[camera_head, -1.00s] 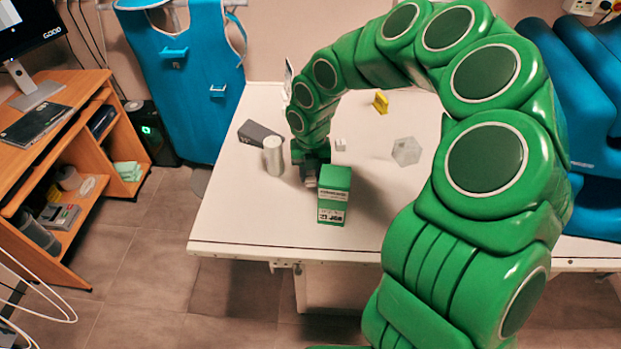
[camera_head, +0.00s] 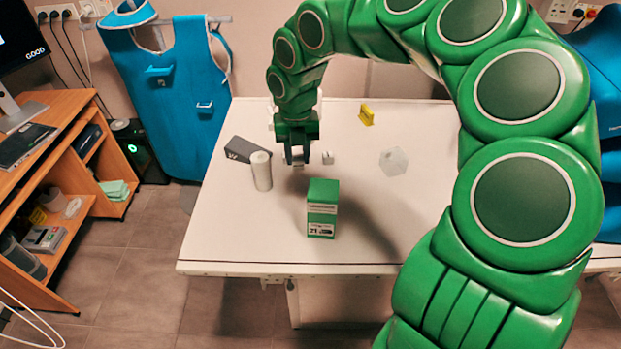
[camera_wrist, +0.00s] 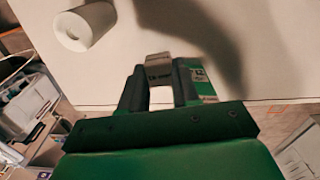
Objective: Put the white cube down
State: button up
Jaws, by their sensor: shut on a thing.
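My gripper (camera_head: 298,158) is shut on a small white block with dark print, which I take to be the white cube (camera_wrist: 163,72). In the head view the held cube (camera_head: 298,163) shows just below the fingers, over the white table (camera_head: 240,235). I cannot tell whether it touches the tabletop. My gripper points down between a white cylinder (camera_head: 261,171) at its left and another small white cube (camera_head: 328,157) standing on the table at its right. In the wrist view the fingers hide the sides of the held cube.
A green box (camera_head: 322,210) stands nearer the front edge. A dark grey box (camera_head: 247,151) lies behind the cylinder. A yellow piece (camera_head: 366,115) and a translucent faceted block (camera_head: 393,161) are at the right. The front left and right tabletop are bare.

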notch_tip(320, 180, up, 22)
jog(key=f, duration=0.1)
jog(key=s+d+m, duration=0.1)
jog(key=s+d, duration=0.4)
jog(key=s, duration=0.7)
jog(key=s+d+m, duration=0.1)
jog(key=s+d, duration=0.4)
jog(key=s, duration=0.6)
send_over(324, 189)
jog(key=f, duration=1.3)
jog(key=shift+s+f, duration=0.25)
jog(key=shift+f, duration=0.15)
jog(key=shift+w+f, duration=0.2)
jog(key=shift+f, duration=1.7)
jog(key=shift+f, duration=0.1)
jog(key=o, duration=1)
